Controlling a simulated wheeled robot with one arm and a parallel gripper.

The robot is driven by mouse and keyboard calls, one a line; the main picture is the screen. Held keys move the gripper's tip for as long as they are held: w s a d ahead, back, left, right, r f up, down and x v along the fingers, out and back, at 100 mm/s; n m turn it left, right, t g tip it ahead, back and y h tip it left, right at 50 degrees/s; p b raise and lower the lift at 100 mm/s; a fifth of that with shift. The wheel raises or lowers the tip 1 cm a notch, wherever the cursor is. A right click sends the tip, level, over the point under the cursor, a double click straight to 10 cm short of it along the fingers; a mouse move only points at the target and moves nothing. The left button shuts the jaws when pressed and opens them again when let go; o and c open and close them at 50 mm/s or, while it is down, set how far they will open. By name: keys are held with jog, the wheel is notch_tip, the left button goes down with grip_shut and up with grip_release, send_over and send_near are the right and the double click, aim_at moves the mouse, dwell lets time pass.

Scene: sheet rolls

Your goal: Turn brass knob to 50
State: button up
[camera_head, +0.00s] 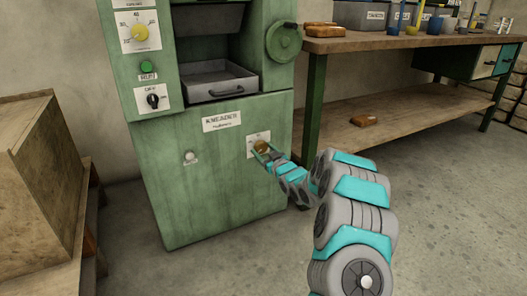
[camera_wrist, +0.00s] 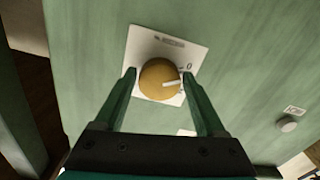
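The brass knob (camera_wrist: 157,78) is round, with a white pointer line, on a white dial plate (camera_wrist: 140,50) on the front of the green machine. In the wrist view the pointer faces right, slightly upward; a "0" shows at the plate's right edge, and the other marks are hidden or too small to read. In the head view the brass knob (camera_head: 262,147) is on the lower right of the machine's front. My gripper (camera_wrist: 160,82) has its two green fingers apart, one on each side of the knob. I cannot tell whether they touch it.
The green machine (camera_head: 205,190) also has a yellow dial (camera_head: 139,32), a green button (camera_head: 147,67) and a black switch (camera_head: 153,100). A workbench (camera_head: 420,42) stands right, a wooden box (camera_head: 30,170) left.

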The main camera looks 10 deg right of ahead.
jog(key=c, duration=1)
jog(key=shift+r+m+p, duration=0.1)
jog(key=shift+m+p, duration=0.2)
jog(key=shift+p, duration=0.3)
jog(key=m+p, duration=0.3)
jog(key=shift+a+r, duration=0.1)
jog(key=shift+r, duration=0.1)
jog(key=m+p, duration=0.3)
jog(key=shift+m, duration=0.3)
jog(key=m+p, duration=0.3)
jog(key=m, duration=0.1)
jog(key=shift+a+f+m, duration=0.1)
jog(key=shift+m, duration=0.2)
jog(key=m+p, duration=0.2)
jog(key=m, duration=0.4)
jog(key=m+p, duration=0.2)
jog(key=m, duration=0.4)
